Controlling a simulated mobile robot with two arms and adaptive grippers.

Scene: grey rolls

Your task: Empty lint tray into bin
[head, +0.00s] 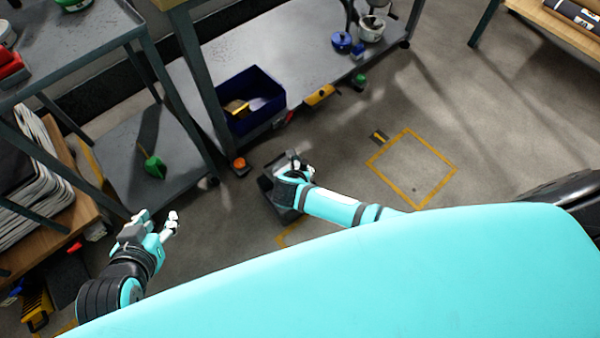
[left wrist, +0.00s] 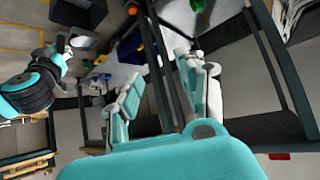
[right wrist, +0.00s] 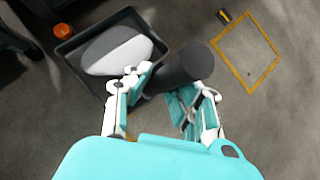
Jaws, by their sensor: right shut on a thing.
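A dark open tray (right wrist: 72,50) is near the floor in the right wrist view, with a pale grey rounded mass (right wrist: 118,50) in it. It also shows in the head view (head: 284,211), partly hidden by my right gripper (head: 293,172). In the right wrist view my right gripper (right wrist: 160,95) is shut on a dark grey roll (right wrist: 188,66), beside or over the tray's right edge. I cannot tell whether roll and tray touch. My left gripper (head: 158,223) is open and empty, well left of the tray; its fingers (left wrist: 165,85) stand apart in the left wrist view.
A dark blue bin (head: 268,88) with yellowish things in it stands on the low grey shelf (head: 312,65). A small orange item (head: 240,163) lies left of the tray. A yellow outlined square (head: 412,165) marks clear floor at right. Racks stand at left.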

